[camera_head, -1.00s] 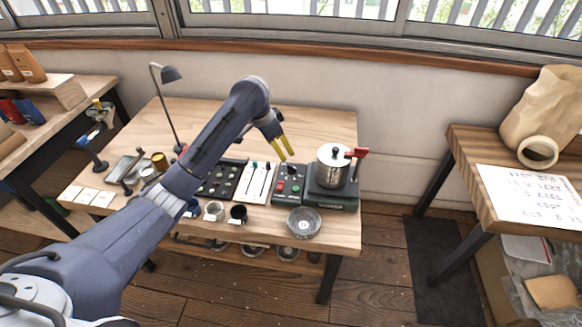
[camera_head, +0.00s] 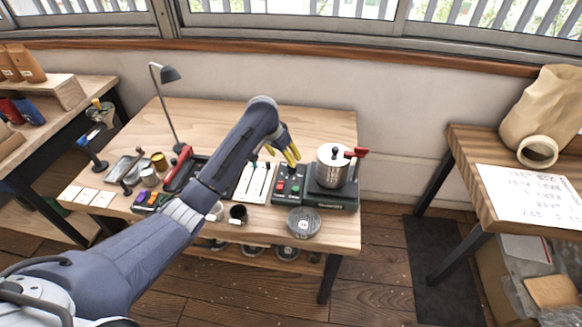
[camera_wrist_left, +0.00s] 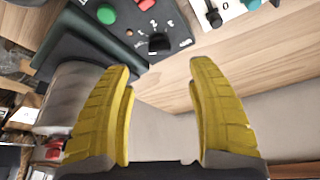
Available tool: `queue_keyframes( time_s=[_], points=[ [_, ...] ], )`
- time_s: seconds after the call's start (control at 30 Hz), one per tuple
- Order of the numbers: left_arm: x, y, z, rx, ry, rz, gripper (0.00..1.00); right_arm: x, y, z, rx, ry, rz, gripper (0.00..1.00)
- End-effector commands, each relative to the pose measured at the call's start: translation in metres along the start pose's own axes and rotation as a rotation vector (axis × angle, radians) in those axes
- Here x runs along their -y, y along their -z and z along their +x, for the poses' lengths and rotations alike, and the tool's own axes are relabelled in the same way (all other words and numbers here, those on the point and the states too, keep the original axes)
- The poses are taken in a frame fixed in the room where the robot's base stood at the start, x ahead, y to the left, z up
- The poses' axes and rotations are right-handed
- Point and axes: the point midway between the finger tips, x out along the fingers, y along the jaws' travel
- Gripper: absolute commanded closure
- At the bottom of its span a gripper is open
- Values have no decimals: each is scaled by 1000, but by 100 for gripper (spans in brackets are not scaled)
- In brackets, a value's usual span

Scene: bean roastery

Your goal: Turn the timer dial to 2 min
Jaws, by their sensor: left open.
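The timer dial (camera_wrist_left: 159,43) is a black knob on a dark control panel, with small white marks around it in the left wrist view. Its setting is too small to read. The panel (camera_head: 281,198) also carries a green button (camera_wrist_left: 106,14) and a red button (camera_wrist_left: 146,4). In the head view the dial is too small to make out near my fingers. My left gripper (camera_head: 291,157) has yellow fingers and is above the back edge of the panel. In the left wrist view its fingers (camera_wrist_left: 157,68) are spread and empty, with the dial beyond the gap between the tips.
A steel pot (camera_head: 332,168) with a lid and a red handle (camera_head: 356,152) stands on a dark base just right of the panel. A white slider panel (camera_head: 250,190) lies to the left. A round dish (camera_head: 304,223) is in front. The table behind the panel is clear.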

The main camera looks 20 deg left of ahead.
Motion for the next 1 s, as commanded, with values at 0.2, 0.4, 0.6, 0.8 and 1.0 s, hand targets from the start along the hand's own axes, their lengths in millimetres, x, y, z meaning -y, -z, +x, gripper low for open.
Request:
queue_keyframes(
  time_s=[0.2,0.4,0.6,0.8,1.0],
  points=[
    [-1,-1,41,4,-1,0,42,0,0,0,0,0,0,56],
    [0,-1,68,2,0,0,42,0,0,0,0,0,0,56],
    [-1,0,85,1,-1,1,42,0,0,0,0,0,0,56],
    [0,0,92,0,0,1,42,0,0,0,0,0,0,56],
    [0,0,93,0,0,2,42,0,0,0,0,0,0,56]
  ],
)
